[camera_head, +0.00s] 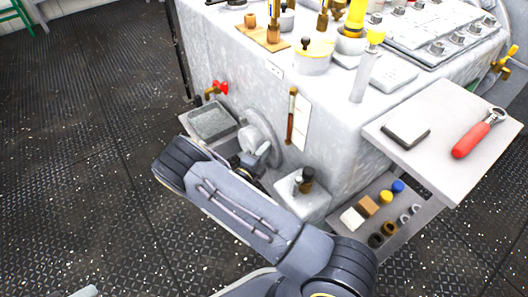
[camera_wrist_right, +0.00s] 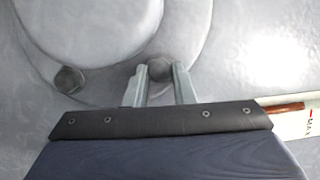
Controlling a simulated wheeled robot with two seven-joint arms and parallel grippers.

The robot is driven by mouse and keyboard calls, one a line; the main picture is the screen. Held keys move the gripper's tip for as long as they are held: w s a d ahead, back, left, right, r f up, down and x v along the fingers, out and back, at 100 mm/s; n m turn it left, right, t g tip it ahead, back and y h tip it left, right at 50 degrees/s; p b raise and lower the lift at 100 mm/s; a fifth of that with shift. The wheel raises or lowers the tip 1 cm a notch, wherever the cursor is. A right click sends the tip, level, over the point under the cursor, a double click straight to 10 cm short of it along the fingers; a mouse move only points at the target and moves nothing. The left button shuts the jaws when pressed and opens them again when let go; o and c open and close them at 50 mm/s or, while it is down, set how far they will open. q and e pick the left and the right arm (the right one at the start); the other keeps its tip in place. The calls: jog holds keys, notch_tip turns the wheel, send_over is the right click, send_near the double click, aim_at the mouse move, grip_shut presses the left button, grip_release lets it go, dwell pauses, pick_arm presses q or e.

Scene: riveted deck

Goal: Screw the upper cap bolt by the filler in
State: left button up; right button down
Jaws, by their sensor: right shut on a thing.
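My right gripper (camera_wrist_right: 161,70) has its two fingers on either side of a grey bolt head (camera_wrist_right: 160,64) at the edge of a round grey cover, and it is shut on that bolt. A second bolt head (camera_wrist_right: 68,80) sits farther left on the cover's rim in the wrist view. In the head view the right gripper (camera_head: 262,152) reaches the round cover (camera_head: 260,128) on the front of the grey machine. My arm hides the lower part of the cover and the bolt there. How deep the bolt sits cannot be told.
A sight glass (camera_head: 291,118) stands right of the cover. A grey tray (camera_head: 212,122) lies under a red-handled tap (camera_head: 218,88). A block with a dark-capped post (camera_head: 306,180) is close to my arm. A side shelf (camera_head: 440,150) holds a red-handled ratchet (camera_head: 476,135).

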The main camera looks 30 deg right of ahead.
jog(key=shift+w+a+f+m+g+h+b, duration=0.15)
jog(key=shift+m+h+b, duration=0.45)
jog(key=shift+m, duration=0.95)
jog(key=shift+s+d+f+m+g+h+b, duration=0.15)
jog(key=shift+m+h+b, duration=0.4)
jog(key=shift+m, duration=0.95)
jog(key=shift+w+a+f+m+h+b, duration=0.15)
jog(key=shift+m+h+b, duration=0.45)
jog(key=shift+m, duration=0.95)
jog(key=c, duration=1.5)
grip_release()
jog(key=o, duration=0.3)
